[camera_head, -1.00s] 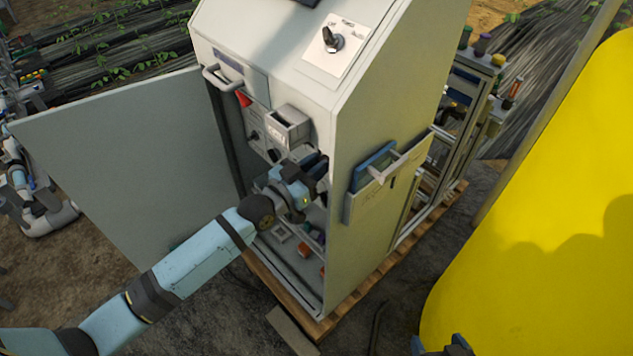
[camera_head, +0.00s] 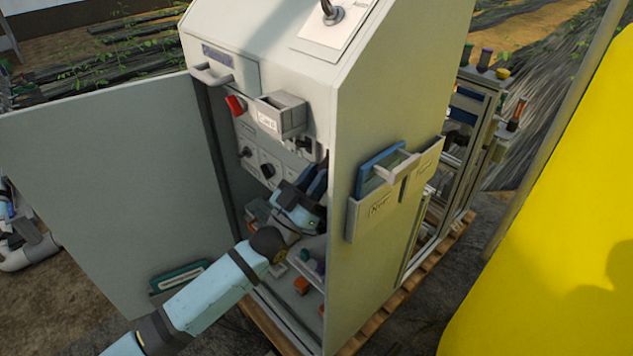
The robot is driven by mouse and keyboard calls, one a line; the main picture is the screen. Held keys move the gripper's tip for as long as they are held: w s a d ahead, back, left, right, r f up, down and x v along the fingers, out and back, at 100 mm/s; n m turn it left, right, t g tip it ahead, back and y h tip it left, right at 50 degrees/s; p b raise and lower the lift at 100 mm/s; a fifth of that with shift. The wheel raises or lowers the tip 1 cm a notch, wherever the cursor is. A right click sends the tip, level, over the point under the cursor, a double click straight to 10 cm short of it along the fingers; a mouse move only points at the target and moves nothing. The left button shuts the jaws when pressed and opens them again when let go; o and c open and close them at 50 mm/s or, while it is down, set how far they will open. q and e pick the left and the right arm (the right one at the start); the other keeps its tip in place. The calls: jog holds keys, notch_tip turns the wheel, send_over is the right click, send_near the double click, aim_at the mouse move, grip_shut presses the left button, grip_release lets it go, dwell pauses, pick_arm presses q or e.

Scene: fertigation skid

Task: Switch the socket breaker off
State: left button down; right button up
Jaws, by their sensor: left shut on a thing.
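The grey control cabinet (camera_head: 385,110) stands with its door (camera_head: 110,190) swung open to the left. Inside is a switch panel (camera_head: 262,150) with a red switch (camera_head: 235,105) and black knobs, one at lower right (camera_head: 267,170). I cannot make out which part is the socket breaker. My left gripper (camera_head: 316,186) is inside the cabinet opening, at the panel's lower right. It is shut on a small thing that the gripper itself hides. My right gripper is not in view.
A small open drawer-like box (camera_head: 280,115) juts out above my left gripper. Loose coloured items lie on the shelf (camera_head: 308,268) below it. A blue-framed holder (camera_head: 385,170) sticks out from the cabinet's right side. A large yellow tank (camera_head: 560,240) stands at right.

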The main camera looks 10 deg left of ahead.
pick_arm(q)
jog(key=shift+r, duration=0.1)
jog(key=c, duration=1)
grip_release()
jog(key=shift+c, duration=0.2)
jog(key=v, duration=1.4)
jog(key=shift+d, duration=0.1)
